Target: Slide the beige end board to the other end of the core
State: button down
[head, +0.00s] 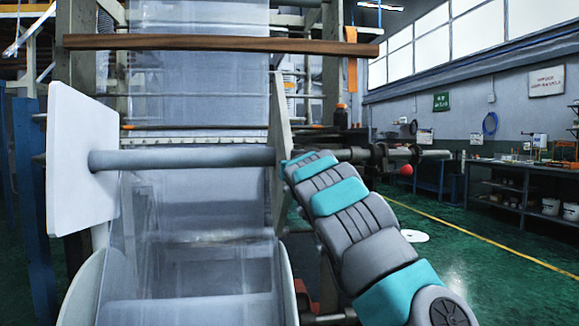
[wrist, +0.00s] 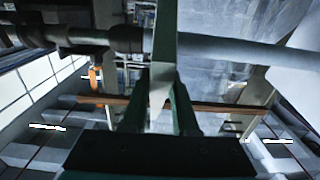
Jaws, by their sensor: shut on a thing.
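The beige end board (head: 279,140) stands upright at the right end of the grey core (head: 180,159). In the wrist view the board (wrist: 164,45) rises edge-on between the fingers of my gripper (wrist: 161,88), which is shut on it. The core (wrist: 240,50) runs off to the right there. A white end board (head: 80,160) stands at the left end of the core in the head view. My arm comes in from the lower right and hides my fingers and the board's right face in the head view.
A dark shaft with collars (head: 380,154) continues right of the beige board, with a red ball (head: 406,170) near its end. A brown bar (head: 220,44) crosses above. Clear film (head: 195,215) hangs behind and below the core. Green floor (head: 480,270) is open at right.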

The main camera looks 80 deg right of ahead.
jog(key=shift+s+d+f, duration=0.1)
jog(key=shift+s+d, duration=0.25)
jog(key=shift+s, duration=0.4)
jog(key=c, duration=0.6)
grip_release()
jog(key=shift+a, duration=0.15)
jog(key=b+v, duration=0.1)
jog(key=v, duration=0.6)
jog(key=shift+a, duration=0.25)
